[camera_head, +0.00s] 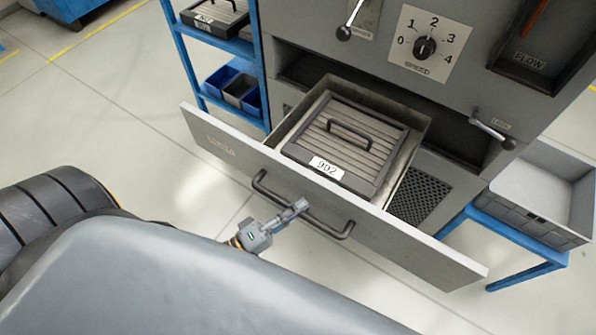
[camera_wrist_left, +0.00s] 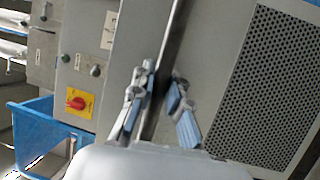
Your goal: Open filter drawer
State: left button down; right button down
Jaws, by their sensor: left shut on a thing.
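The filter drawer (camera_head: 225,150) stands pulled out of the grey machine, its front panel well forward of the cabinet. A dark filter (camera_head: 385,125) with a ribbed top, a handle and a "902" label lies inside it. My left gripper (camera_head: 291,212) is at the dark bar handle (camera_head: 341,234) on the drawer front and is shut on it. In the left wrist view, the two fingers of my left gripper (camera_wrist_left: 163,88) stand on either side of a dark bar. My right gripper is in neither view.
A speed dial (camera_head: 425,47) and a lever (camera_head: 492,130) labelled LOCK are on the machine front. A blue rack (camera_head: 187,75) with bins stands at left. A grey crate (camera_head: 530,205) sits on a blue stand at right. The floor before the drawer is clear.

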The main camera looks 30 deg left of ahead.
pick_arm(q)
jog(key=c, duration=1.3)
grip_release()
jog(key=v, duration=1.2)
jog(key=shift+a+f, duration=0.1)
